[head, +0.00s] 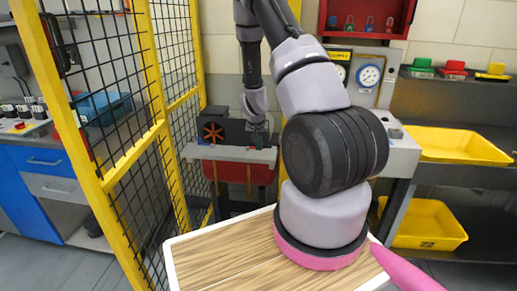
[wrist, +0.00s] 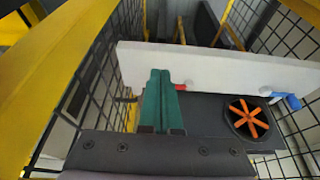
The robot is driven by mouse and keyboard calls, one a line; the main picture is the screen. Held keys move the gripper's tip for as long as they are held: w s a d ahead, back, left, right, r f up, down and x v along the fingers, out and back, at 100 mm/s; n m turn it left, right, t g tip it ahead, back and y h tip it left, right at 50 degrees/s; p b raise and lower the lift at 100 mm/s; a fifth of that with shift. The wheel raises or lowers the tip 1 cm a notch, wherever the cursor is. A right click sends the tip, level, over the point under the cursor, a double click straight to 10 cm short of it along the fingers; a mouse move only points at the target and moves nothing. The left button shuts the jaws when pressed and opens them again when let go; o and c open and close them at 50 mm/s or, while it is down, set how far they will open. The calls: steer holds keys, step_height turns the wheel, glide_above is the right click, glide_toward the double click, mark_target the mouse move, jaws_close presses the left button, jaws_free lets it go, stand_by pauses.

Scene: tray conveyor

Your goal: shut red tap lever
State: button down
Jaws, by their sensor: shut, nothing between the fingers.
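My gripper (wrist: 164,78) has green fingers, closed together with nothing between them. Its tips are at the lower edge of a pale bar. A small red piece, seemingly the red tap lever (wrist: 180,87), shows just right of the fingertips in the wrist view. It is partly hidden by the fingers, and I cannot tell whether they touch it or how far it is turned. A blue tap lever (wrist: 286,100) is further right on the bar.
The pale bar (wrist: 220,68) runs across the machine front, above a red tank (head: 232,176). An orange-bladed fan (wrist: 247,118) is beside the gripper. Yellow-framed mesh fencing (head: 150,120) stands close on the left. A wooden-topped surface (head: 220,255) is in front; yellow bins (head: 455,145) are at right.

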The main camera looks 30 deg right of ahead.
steer(key=v, duration=0.9)
steer(key=shift+s, duration=0.2)
